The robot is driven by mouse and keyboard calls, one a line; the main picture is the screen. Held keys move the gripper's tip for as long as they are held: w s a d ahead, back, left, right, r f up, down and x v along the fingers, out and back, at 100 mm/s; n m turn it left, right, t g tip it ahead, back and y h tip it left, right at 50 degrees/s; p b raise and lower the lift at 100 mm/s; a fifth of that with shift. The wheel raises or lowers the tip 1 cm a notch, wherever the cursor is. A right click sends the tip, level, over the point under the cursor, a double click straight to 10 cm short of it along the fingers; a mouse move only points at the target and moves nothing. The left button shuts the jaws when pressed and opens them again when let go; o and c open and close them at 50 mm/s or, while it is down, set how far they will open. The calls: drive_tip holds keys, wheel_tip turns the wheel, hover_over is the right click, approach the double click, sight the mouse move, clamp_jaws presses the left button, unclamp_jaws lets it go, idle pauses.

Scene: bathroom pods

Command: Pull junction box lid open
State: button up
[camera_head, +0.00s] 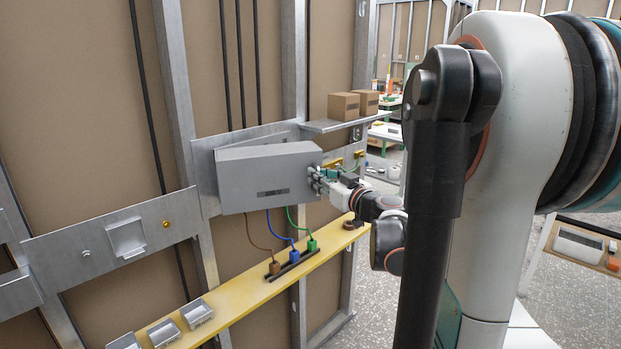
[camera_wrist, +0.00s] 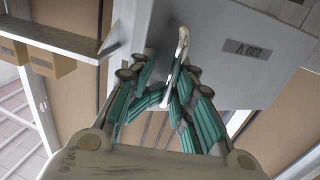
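The grey junction box (camera_head: 268,177) is mounted on the metal wall rail. Its lid (camera_wrist: 225,65) faces out and bears a dark "230 V" label; the head view does not make clear whether a gap shows at its edge. A thin, pale metal handle (camera_wrist: 182,48) stands out from the lid. My gripper (camera_wrist: 172,92) has its teal-padded fingers on both sides of this handle, closed in against it. In the head view my gripper (camera_head: 318,180) is at the box's right edge, and the handle is hidden by the fingers.
A metal shelf with cardboard boxes (camera_head: 343,106) is above and right of the box. Below, a yellow ledge (camera_head: 240,293) carries brown, blue and green cable plugs (camera_head: 292,257) and small grey boxes (camera_head: 198,313). Open floor lies to the right.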

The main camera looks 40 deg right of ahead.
drive_tip(key=shift+w+d+r, duration=0.2)
drive_tip(key=shift+d, duration=0.3)
drive_tip(key=shift+s, duration=0.1)
drive_tip(key=s+a+p, duration=0.1)
drive_tip(key=s+a, duration=0.2)
drive_tip(key=s, duration=1.2)
drive_tip(key=shift+s+y, duration=0.4)
idle(0.8)
